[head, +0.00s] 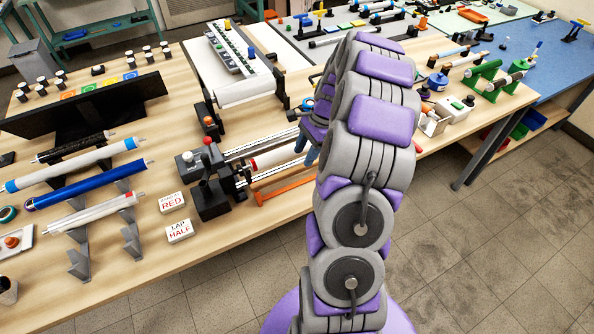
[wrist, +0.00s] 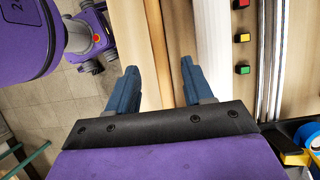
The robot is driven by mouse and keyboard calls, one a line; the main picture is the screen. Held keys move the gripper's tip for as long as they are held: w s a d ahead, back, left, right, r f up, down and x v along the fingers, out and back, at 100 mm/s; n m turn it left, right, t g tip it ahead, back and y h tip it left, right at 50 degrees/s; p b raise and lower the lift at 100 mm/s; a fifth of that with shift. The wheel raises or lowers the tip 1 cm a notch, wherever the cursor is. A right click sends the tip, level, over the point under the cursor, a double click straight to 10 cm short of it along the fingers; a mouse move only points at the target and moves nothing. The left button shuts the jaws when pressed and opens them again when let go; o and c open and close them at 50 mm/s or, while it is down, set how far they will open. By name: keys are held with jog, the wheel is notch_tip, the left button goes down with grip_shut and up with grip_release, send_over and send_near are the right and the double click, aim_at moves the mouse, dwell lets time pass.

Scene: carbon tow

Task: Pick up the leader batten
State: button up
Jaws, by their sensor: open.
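I cannot tell for sure which piece is the leader batten. An orange bar (head: 285,190) with bent ends lies near the front table edge in the head view, and a red-and-white rod (head: 276,158) lies behind it by the metal rails. My gripper (head: 307,150) is partly hidden behind my arm, with its blue fingers pointing down by the right part of these pieces. In the wrist view my gripper (wrist: 157,88) is open, with wood-coloured surface between and beyond its fingers. Nothing is visibly held.
A black winding fixture (head: 210,185) with a red knob stands left of the rails. Two label cards (head: 176,215) lie in front. Racked rolls (head: 85,180) fill the left. Coloured buttons (wrist: 243,38) and metal rails (wrist: 272,50) lie right of the fingers in the wrist view.

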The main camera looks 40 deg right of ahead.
aim_at(298, 167)
jog(key=shift+f, duration=0.5)
jog(key=b+x, duration=0.1)
jog(key=x, duration=0.2)
jog(key=shift+a+f+b, duration=0.2)
jog(key=shift+b, duration=0.2)
jog(key=shift+w+a+f, duration=0.1)
jog(key=shift+a+f, duration=0.1)
jog(key=shift+a, duration=0.15)
jog(key=shift+c, duration=0.4)
jog(key=shift+d, duration=0.25)
jog(key=c, duration=0.4)
jog(key=shift+a, duration=0.15)
grip_shut()
